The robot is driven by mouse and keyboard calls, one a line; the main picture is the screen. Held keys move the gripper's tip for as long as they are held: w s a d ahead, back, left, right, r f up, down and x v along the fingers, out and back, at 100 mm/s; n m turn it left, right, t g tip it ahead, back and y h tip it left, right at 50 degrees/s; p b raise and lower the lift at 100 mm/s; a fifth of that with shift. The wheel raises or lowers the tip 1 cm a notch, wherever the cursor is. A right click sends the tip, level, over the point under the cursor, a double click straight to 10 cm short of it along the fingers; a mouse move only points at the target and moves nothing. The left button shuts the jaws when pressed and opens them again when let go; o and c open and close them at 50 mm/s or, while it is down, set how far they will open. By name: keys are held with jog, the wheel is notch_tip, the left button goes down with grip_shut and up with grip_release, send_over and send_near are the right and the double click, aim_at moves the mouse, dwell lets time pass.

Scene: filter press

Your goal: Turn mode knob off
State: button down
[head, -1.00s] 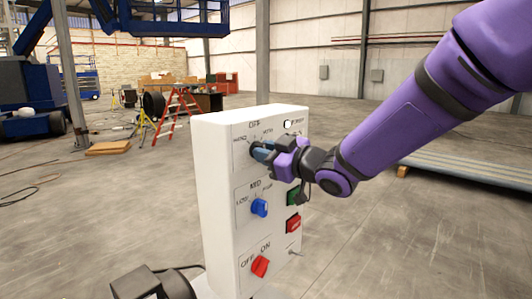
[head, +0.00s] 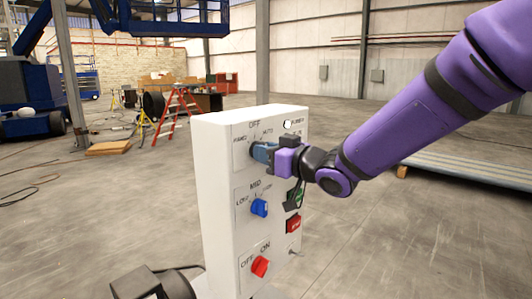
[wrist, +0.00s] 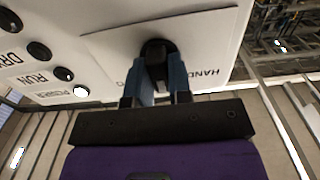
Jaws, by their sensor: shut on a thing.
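The mode knob (wrist: 157,50) is a dark knob on the top plate of the white control panel (head: 212,190), with OFF above it, a HAND label on its left and AUTO on its right. My gripper (head: 262,152) is at this knob in the head view and mostly covers it. In the wrist view my gripper (wrist: 160,78) has its two blue fingers shut on the knob, one on each side. The exact pointer direction of the knob is hidden by the fingers.
Below are a blue knob (head: 259,208) marked LOW and MED, and a red knob (head: 260,267) marked OFF and ON. A red button (head: 293,224) sits to the right, with a green one partly behind my wrist. Indicator lamps line the panel (wrist: 38,51).

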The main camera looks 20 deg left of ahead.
jog(key=c, duration=1)
grip_release()
jog(key=shift+c, duration=0.2)
jog(key=v, duration=1)
jog(key=shift+s+d, duration=0.15)
jog(key=shift+d, duration=0.2)
jog(key=shift+f, duration=0.1)
